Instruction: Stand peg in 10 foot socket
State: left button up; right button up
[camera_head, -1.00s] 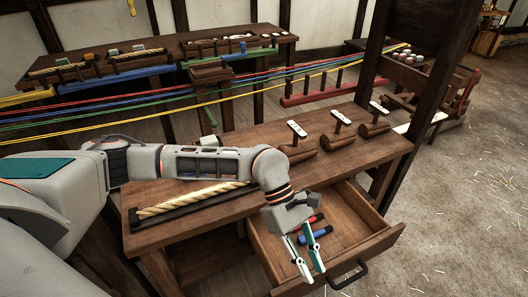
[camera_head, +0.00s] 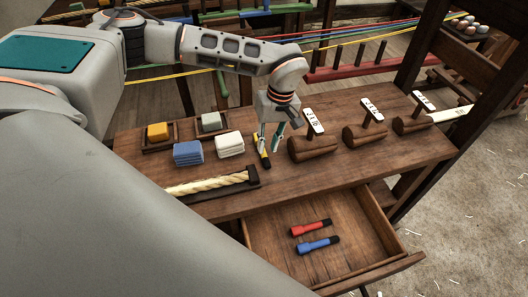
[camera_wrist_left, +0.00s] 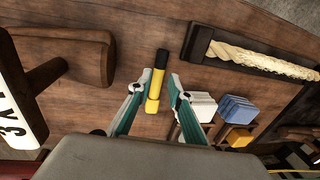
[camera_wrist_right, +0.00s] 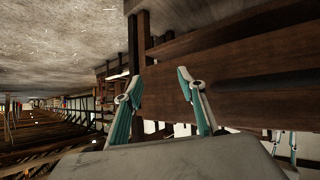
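A yellow peg with a black end (camera_head: 264,157) lies on the workbench. My left gripper (camera_head: 269,143) is over it and open; in the left wrist view the peg (camera_wrist_left: 157,82) lies between the parted fingertips (camera_wrist_left: 155,85), with gaps on both sides. Three rounded wooden blocks (camera_head: 314,148) (camera_head: 365,135) (camera_head: 411,124) stand in a row on the bench, each with a white label on a post; I cannot read the labels surely, nor see any socket hole. My right gripper (camera_wrist_right: 156,85) is open and empty, and shows only in its wrist view.
An open drawer (camera_head: 358,222) below holds a red peg (camera_head: 310,228) and a blue peg (camera_head: 318,245). A rope piece in a dark tray (camera_head: 254,177), blue blocks (camera_head: 188,153), white blocks (camera_head: 230,144) and small trays are on the bench's left. Coloured ropes run behind.

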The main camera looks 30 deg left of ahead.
aim_at(266, 157)
pick_arm(q)
jog(key=f, duration=0.3)
jog(key=shift+s+f, duration=0.35)
jog(key=shift+s, duration=0.05)
jog(key=shift+f, duration=0.5)
grip_shut()
jog(key=shift+r, duration=0.15)
notch_tip(266, 157, up, 20)
jog(key=shift+p, duration=0.3)
